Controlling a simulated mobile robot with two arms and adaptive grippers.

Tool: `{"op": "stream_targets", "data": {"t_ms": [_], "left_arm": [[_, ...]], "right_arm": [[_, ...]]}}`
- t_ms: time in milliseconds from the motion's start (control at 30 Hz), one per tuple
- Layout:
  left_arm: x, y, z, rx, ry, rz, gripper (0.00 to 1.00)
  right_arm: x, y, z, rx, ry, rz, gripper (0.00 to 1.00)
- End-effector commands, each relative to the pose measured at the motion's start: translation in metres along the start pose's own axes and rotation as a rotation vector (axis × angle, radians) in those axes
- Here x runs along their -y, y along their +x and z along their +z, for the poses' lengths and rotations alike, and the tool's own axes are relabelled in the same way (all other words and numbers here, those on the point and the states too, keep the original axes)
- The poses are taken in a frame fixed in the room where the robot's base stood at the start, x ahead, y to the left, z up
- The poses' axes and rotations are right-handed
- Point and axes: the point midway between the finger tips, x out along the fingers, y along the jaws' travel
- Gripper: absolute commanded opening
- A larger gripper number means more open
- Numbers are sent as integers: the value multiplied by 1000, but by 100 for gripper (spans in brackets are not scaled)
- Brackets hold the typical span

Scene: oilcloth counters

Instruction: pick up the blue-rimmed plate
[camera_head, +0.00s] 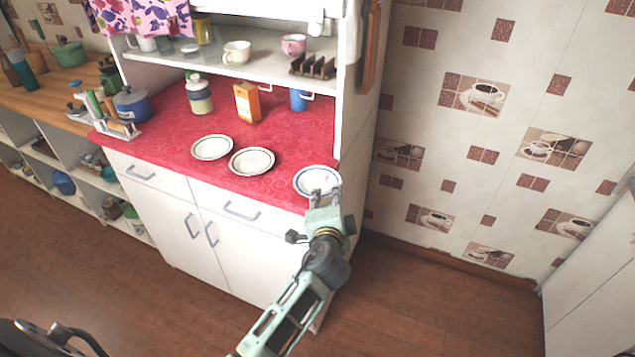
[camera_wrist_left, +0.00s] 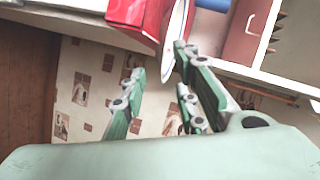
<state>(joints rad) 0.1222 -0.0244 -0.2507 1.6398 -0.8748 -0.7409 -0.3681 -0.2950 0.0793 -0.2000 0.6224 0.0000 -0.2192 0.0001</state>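The blue-rimmed plate (camera_head: 316,177) lies at the front right corner of the red counter in the head view, its near edge reaching the counter's edge. My left gripper (camera_head: 323,193) is at the plate's near rim, its fingers covering part of it. In the left wrist view the plate (camera_wrist_left: 175,35) shows nearly edge-on. There my left gripper (camera_wrist_left: 159,60) has its fingers apart, with the plate's edge between them, closer to the right finger. A clear gap shows on the left finger's side.
Two other plates, one green-rimmed (camera_head: 212,148) and one dark-rimmed (camera_head: 251,161), lie to the left on the red counter (camera_head: 290,140). An orange box (camera_head: 247,102), a jar (camera_head: 199,97) and a blue mug (camera_head: 300,100) stand behind. The cabinet's side panel (camera_head: 352,120) rises close to the right.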

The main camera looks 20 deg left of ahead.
Motion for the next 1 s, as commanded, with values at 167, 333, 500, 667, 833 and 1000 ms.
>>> {"op": "stream_targets", "data": {"t_ms": [167,333,500,667,833,1000], "left_arm": [[1,24,-1,-1,2,0,28],[0,31,-1,-2,0,-1,28],[0,30,-1,-2,0,-1,28],[0,30,-1,-2,1,-1,14],[0,30,0,-2,1,0,0],[-2,30,0,-1,0,2,0]], "right_arm": [[0,-6,1,2,0,0,0],[0,-7,3,5,0,-1,0],[0,-7,4,6,0,-1,0],[1,-7,5,8,0,-1,0],[1,-7,6,10,0,-1,0],[1,-7,6,10,0,-1,0]]}}
